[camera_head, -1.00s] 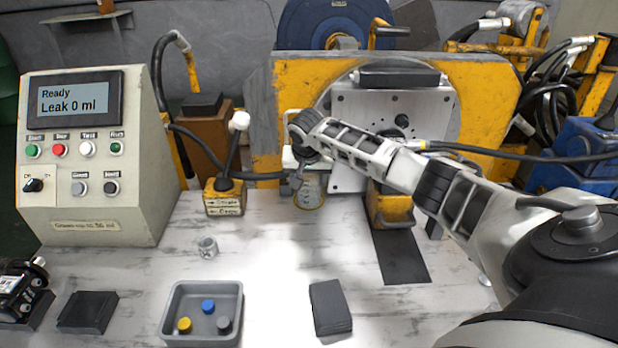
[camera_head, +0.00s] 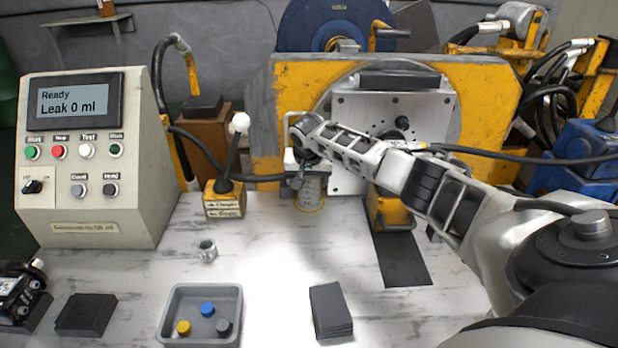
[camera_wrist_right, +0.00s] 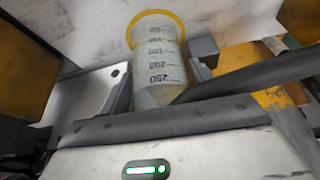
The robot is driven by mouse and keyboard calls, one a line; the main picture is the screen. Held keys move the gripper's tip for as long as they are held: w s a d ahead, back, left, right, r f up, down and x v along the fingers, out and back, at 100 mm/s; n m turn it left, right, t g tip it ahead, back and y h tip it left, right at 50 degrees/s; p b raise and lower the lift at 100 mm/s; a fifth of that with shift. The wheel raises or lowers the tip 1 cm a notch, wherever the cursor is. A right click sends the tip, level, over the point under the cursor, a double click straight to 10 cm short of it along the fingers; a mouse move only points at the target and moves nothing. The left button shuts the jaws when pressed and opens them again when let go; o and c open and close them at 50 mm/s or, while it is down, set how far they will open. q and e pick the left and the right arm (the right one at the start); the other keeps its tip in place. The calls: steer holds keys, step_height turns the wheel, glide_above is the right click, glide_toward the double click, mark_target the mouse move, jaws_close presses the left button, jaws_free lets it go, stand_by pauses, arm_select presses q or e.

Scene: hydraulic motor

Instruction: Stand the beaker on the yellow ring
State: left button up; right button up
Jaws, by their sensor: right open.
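The beaker (camera_head: 313,189) is a clear, graduated cup standing upright in front of the yellow machine. The yellow ring (camera_head: 308,208) lies on the bench and shows around the beaker's base. In the right wrist view the beaker (camera_wrist_right: 158,62) has dark scale marks, and the yellow ring (camera_wrist_right: 158,14) circles its far end. My right gripper (camera_head: 299,180) is at the beaker. Its jaws (camera_wrist_right: 163,78) are open, with a finger on either side of the beaker; whether they touch it is unclear. My left gripper is not in view.
A lever box (camera_head: 225,203) stands left of the beaker. A control box (camera_head: 100,200) stands at left. The bench middle is clear.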

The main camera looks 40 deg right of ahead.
arm_select(q)
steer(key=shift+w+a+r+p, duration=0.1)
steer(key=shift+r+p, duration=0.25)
steer(key=shift+p, duration=0.5)
arm_select(e)
steer(key=v, duration=1.2)
steer(key=shift+r, duration=0.2)
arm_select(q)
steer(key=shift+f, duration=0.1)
